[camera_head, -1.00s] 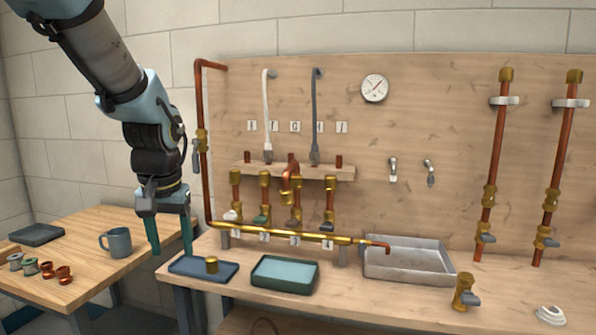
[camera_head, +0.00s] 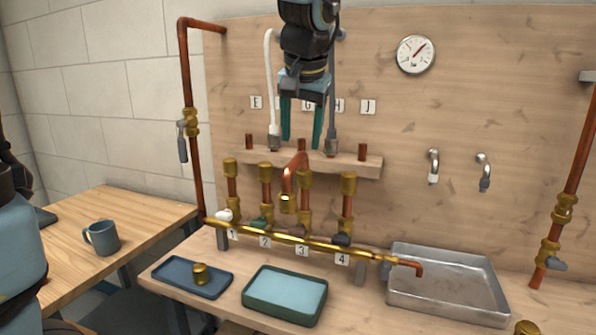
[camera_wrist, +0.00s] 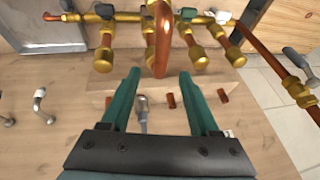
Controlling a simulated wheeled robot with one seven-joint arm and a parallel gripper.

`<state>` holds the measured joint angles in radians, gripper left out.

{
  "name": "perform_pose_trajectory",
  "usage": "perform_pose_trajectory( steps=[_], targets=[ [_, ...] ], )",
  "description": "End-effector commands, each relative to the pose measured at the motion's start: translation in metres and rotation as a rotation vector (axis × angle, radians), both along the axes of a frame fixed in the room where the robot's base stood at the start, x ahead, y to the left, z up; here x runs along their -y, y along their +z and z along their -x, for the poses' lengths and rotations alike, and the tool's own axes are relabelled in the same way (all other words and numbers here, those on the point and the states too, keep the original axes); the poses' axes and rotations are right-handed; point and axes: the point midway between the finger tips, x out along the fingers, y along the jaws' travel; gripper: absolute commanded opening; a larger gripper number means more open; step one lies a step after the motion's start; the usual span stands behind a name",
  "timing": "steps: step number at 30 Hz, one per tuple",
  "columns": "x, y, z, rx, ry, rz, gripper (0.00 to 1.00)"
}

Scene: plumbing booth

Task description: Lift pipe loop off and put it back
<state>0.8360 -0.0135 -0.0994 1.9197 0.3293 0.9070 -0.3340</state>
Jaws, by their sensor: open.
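The pipe loop (camera_head: 289,178) is a bent copper pipe with a brass end. In the head view it stands at the third outlet of the brass manifold (camera_head: 315,245), in front of the small wooden shelf (camera_head: 262,158). In the wrist view the loop (camera_wrist: 161,40) shows upright at the top centre, in line with the gap between my fingers. My gripper (camera_head: 301,140) is open and empty, its green fingers pointing down just above the loop's top. It also shows in the wrist view (camera_wrist: 160,78). Contact with the loop cannot be told.
Brass-capped risers (camera_head: 231,180) stand on both sides of the loop. A white hose (camera_head: 270,90) and a grey hose stand close to my gripper. A blue tray (camera_head: 180,277) with a brass fitting, a green tray (camera_head: 285,293) and a metal basin (camera_head: 445,285) lie below. A mug (camera_head: 102,238) stands left.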

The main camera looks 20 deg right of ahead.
Motion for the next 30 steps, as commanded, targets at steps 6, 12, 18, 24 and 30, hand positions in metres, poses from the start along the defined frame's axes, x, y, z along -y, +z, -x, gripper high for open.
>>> perform_pose_trajectory(
  steps=[6, 12, 18, 24, 30],
  targets=[
    [0.001, -0.016, -0.007, -0.002, 0.000, -0.001, 0.62],
    [-0.002, -0.041, -0.013, -0.004, -0.001, -0.005, 0.62],
    [0.001, -0.063, -0.022, -0.002, 0.000, -0.001, 0.62],
    [0.002, -0.066, -0.023, -0.001, 0.001, 0.001, 0.62],
    [0.002, -0.065, -0.023, -0.001, 0.000, 0.001, 0.47]
  ],
)
